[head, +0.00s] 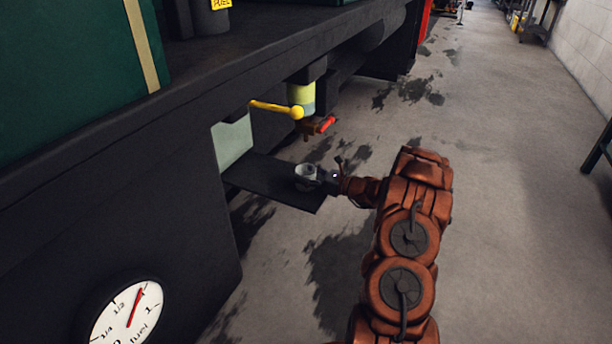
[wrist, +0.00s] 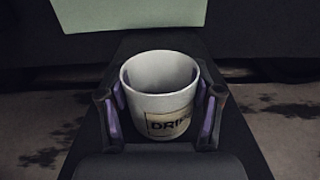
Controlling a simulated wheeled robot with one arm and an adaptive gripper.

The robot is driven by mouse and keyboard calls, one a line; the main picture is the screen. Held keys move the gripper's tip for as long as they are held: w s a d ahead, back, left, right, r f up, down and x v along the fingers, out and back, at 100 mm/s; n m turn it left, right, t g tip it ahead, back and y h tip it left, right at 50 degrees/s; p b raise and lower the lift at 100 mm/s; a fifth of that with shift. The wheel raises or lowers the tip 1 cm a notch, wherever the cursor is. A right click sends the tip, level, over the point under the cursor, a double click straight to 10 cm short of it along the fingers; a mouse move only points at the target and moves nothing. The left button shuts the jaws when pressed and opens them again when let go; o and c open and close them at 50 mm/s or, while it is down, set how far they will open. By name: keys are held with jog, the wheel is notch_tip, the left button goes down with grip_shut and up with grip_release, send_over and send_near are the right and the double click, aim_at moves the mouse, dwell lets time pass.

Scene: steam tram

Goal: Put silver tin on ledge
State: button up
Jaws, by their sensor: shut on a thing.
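The silver tin (head: 304,170) is a small open-topped cup, upright and seemingly empty. In the wrist view the tin (wrist: 160,82) shows a pale label with partly visible letters "DRI". My gripper (head: 317,176) is shut on it, with one purple-padded finger at each side in the wrist view (wrist: 161,112). The ledge (head: 259,182) is a flat dark plate sticking out from the tram's side. The tin is over the ledge's outer part; I cannot tell whether its base touches. The tin's lower part is partly hidden by the gripper.
A yellow lever (head: 275,108) and a red-handled tap (head: 323,125) hang beneath the tram frame behind the ledge. A pale green panel (head: 232,140) stands at the ledge's inner end. A fuel gauge (head: 127,315) is at lower left.

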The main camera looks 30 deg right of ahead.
jog(key=o, duration=1.2)
jog(key=shift+f, duration=0.1)
jog(key=shift+c, duration=0.2)
jog(key=shift+s, duration=0.1)
jog(key=p+v, duration=0.5)
jog(key=v, duration=0.7)
